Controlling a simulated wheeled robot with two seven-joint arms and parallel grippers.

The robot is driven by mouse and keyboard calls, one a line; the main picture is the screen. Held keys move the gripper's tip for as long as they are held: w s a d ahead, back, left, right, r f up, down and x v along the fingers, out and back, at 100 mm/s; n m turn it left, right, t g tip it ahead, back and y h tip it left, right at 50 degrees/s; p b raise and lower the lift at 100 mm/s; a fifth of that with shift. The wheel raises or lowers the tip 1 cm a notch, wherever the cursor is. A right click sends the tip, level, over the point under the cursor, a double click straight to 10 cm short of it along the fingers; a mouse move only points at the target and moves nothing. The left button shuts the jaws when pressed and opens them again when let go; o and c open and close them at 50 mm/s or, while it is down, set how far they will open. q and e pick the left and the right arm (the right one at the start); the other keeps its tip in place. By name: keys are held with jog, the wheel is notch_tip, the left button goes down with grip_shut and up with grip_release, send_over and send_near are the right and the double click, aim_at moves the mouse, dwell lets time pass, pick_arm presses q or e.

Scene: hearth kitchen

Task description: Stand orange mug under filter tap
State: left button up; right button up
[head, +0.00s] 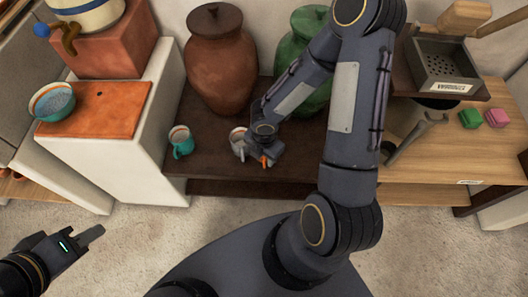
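A pale mug (237,141) stands on the dark low shelf (215,165), and a small orange part (263,161) shows beside it at my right gripper. This may be the orange mug's handle. My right gripper (262,154) is down at the mug's right side and hides part of it; I cannot tell if its fingers are closed on it. The filter (92,12) is a pale vessel with a blue band on a terracotta block, at top left. Its brown tap (69,40) points over an orange tile (110,108). My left gripper (92,236) is over the floor at lower left, away from everything; its finger gap is unclear.
A teal mug (181,143) stands left of the pale mug. A teal bowl (52,104) sits on the tile's left part. A brown jar (215,60) and a green jar (300,85) stand behind. Pink and green blocks (484,117) lie on the right counter.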

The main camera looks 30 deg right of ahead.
aim_at(264, 163)
notch_tip(264, 163, down, 8)
jog(key=b, duration=0.3)
jog(key=shift+w+b, duration=0.1)
jog(key=shift+b, duration=0.3)
grip_shut()
